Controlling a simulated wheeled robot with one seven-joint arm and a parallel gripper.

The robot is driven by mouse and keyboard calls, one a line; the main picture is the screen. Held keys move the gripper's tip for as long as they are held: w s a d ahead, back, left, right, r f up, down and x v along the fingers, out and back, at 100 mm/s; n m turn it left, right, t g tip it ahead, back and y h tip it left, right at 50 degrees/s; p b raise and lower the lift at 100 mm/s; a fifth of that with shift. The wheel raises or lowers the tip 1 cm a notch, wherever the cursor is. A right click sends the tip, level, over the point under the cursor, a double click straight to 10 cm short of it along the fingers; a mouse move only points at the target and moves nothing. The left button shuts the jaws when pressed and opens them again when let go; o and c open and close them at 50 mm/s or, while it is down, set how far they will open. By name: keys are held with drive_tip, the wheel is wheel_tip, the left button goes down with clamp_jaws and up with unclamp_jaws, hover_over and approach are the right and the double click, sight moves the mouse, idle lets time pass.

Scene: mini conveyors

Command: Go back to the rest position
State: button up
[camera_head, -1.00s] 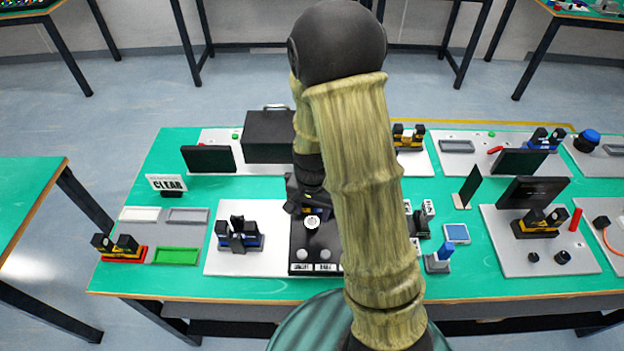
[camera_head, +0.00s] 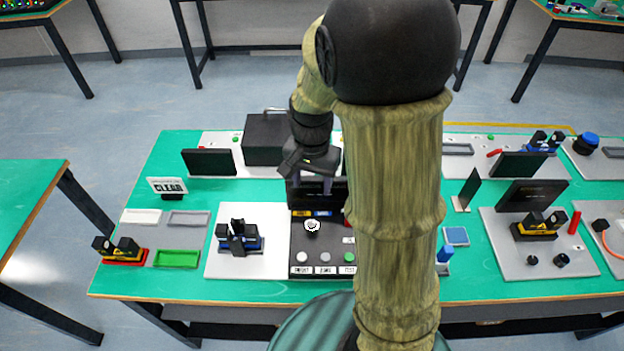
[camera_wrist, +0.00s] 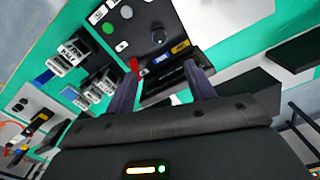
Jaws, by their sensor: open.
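My gripper (camera_head: 313,184) is above the back part of a black control panel (camera_head: 330,236), in front of a dark screen. In the wrist view, my gripper (camera_wrist: 162,85) shows two grey fingers spread apart with nothing held between them. The panel (camera_wrist: 128,35) lies beyond the fingertips there, with its round knob (camera_wrist: 158,36) and buttons visible. In the head view the knob (camera_head: 312,226) is clear of the gripper. My arm hides the panel's right side.
A mini conveyor (camera_head: 240,238) stands on a white board left of the panel. A black case (camera_head: 266,140) stands behind it, and a CLEAR sign (camera_head: 167,186) at left. More screens and conveyors fill the table's right. Bare green tabletop (camera_head: 190,283) shows at the front left.

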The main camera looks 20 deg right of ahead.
drive_tip(key=s+r+n+t+p, duration=0.1)
drive_tip(key=s+n+t, duration=0.1)
drive_tip(key=s+n, duration=0.5)
drive_tip(key=shift+s+r+t, duration=0.25)
drive_tip(key=shift+s+t, duration=0.05)
drive_tip(key=shift+s, duration=0.15)
drive_tip(key=shift+w, duration=0.15)
drive_tip(key=shift+s+a, duration=0.1)
drive_tip(key=shift+s, duration=0.1)
drive_tip(key=shift+w, duration=0.1)
idle(0.4)
idle(0.3)
